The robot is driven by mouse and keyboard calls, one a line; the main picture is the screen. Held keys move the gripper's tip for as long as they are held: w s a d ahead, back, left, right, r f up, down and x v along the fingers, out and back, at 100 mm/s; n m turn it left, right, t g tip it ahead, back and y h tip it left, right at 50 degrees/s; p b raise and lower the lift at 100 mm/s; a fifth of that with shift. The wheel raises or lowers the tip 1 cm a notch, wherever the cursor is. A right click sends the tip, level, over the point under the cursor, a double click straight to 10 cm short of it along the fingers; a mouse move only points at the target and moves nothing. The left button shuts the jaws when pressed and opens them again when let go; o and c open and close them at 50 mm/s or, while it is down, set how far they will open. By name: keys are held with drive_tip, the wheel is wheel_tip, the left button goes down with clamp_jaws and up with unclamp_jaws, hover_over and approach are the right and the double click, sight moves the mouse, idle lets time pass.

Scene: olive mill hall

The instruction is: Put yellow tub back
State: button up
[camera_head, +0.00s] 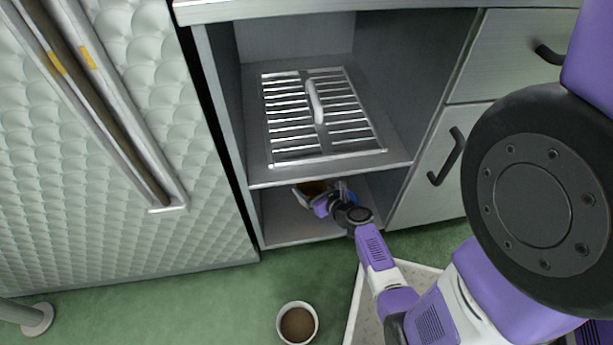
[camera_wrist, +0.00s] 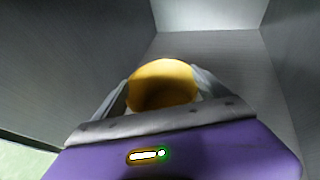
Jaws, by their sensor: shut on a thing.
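The yellow tub (camera_wrist: 163,84) is between the two fingers of my gripper (camera_wrist: 165,95) in the wrist view, and the gripper is shut on it. In the head view, my gripper (camera_head: 312,192) reaches into the lower compartment of the open cabinet (camera_head: 282,229), under the middle shelf. Only a small dark yellow part of the tub shows there. The tub's underside is hidden, so I cannot tell whether it touches the compartment floor.
A metal rack (camera_head: 290,125) with a handle lies on the shelf above my gripper. Grey compartment walls (camera_wrist: 60,60) stand close on both sides. A brown-filled pot (camera_head: 298,323) stands on the green floor. A drawer and door (camera_head: 466,160) are at the right.

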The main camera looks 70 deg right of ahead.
drive_tip(key=w+d+b, duration=0.2)
drive_tip(key=w+d, duration=0.3)
drive_tip(key=d, duration=0.4)
drive_tip(key=f+b, duration=0.3)
drive_tip(key=f, duration=0.1)
drive_tip(key=f+b, duration=0.2)
drive_tip(key=shift+s+a+f+b, duration=0.15)
drive_tip(key=shift+s+f+b, duration=0.15)
drive_tip(key=shift+w+f+b, duration=0.1)
drive_tip(key=shift+f+b, duration=0.25)
drive_tip(key=shift+b, duration=0.1)
drive_tip(key=shift+r, duration=0.1)
drive_tip(key=o, duration=1.5)
drive_tip(key=shift+o, duration=0.2)
